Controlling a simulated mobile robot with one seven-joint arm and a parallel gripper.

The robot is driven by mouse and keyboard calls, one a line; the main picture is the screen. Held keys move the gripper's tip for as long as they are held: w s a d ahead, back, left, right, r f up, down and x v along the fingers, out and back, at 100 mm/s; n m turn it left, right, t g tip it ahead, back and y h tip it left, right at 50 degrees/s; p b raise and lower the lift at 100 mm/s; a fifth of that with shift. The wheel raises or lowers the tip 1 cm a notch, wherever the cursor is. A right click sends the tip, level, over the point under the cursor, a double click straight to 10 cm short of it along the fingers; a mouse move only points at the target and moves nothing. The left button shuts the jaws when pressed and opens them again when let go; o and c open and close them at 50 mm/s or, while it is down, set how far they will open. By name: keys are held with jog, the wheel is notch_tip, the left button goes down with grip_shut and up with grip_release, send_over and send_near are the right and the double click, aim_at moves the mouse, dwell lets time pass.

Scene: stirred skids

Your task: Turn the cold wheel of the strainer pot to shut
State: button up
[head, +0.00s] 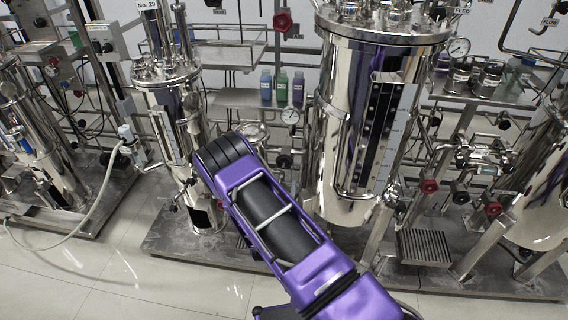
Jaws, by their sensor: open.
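I cannot tell which vessel is the strainer pot, nor which wheel is its cold wheel. A large polished steel vessel (342,110) hangs in the middle. A smaller steel vessel (172,110) stands left of it below a "No. 29" sign. To the lower right are a red handwheel (429,186), a black handwheel (461,197) and another red handwheel (493,209). One more red handwheel (283,21) is on the upper wall piping. How far any wheel is turned does not show. My purple arm crosses the lower middle; my gripper does not show.
Bottles (282,88) stand on a shelf behind my arm. A pale hose (84,225) loops over the floor at left. The front floor tiles are clear.

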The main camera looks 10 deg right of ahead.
aim_at(284, 164)
jog(key=b+x, duration=0.1)
jog(key=x, duration=1)
jog(key=shift+w+d, duration=0.1)
jog(key=shift+w, duration=0.2)
jog(key=shift+c, duration=0.3)
jog(key=c, duration=1.3)
jog(key=shift+o, duration=0.2)
